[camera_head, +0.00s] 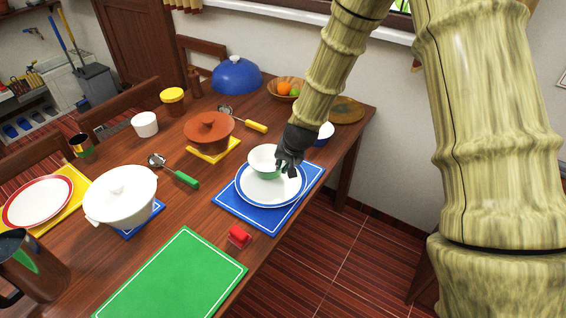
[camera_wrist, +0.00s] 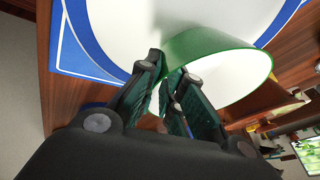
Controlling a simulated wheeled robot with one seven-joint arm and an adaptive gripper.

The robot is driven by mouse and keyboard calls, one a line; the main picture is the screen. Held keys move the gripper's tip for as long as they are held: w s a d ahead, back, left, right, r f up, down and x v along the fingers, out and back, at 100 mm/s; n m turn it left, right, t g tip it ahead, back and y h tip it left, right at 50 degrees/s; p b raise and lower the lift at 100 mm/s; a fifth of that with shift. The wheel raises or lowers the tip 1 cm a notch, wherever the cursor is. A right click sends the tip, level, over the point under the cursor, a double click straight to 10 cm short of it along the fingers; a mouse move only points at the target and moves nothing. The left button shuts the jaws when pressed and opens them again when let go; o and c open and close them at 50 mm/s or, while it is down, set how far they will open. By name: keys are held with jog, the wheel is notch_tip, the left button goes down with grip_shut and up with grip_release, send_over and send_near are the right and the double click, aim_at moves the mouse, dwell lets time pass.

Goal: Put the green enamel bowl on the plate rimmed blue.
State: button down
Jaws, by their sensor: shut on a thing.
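The green enamel bowl (camera_head: 264,160), pale inside with a green outer wall, is at the blue-rimmed plate in the head view. The plate (camera_head: 262,200) is white with a blue rim and lies on a blue mat. My gripper (camera_head: 287,168) is shut on the right side of the bowl's wall. In the wrist view my gripper's fingers (camera_wrist: 165,92) pinch the wall of the bowl (camera_wrist: 228,62), with the plate (camera_wrist: 115,30) behind it. The bowl is over the plate's middle; I cannot tell whether its base touches the plate.
A blue mat (camera_head: 231,212) lies under the plate. A small red object (camera_head: 238,236) and a green mat (camera_head: 172,280) are nearer. A dark blue bowl (camera_head: 326,132) sits behind my gripper.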

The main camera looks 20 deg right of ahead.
jog(key=shift+f, duration=0.3)
jog(key=c, duration=1.6)
grip_release()
jog(key=shift+o, duration=0.2)
jog(key=shift+s+r, duration=0.1)
jog(key=shift+r, duration=0.75)
jog(key=v, duration=1.1)
jog(key=shift+r, duration=0.2)
jog(key=shift+s, duration=0.1)
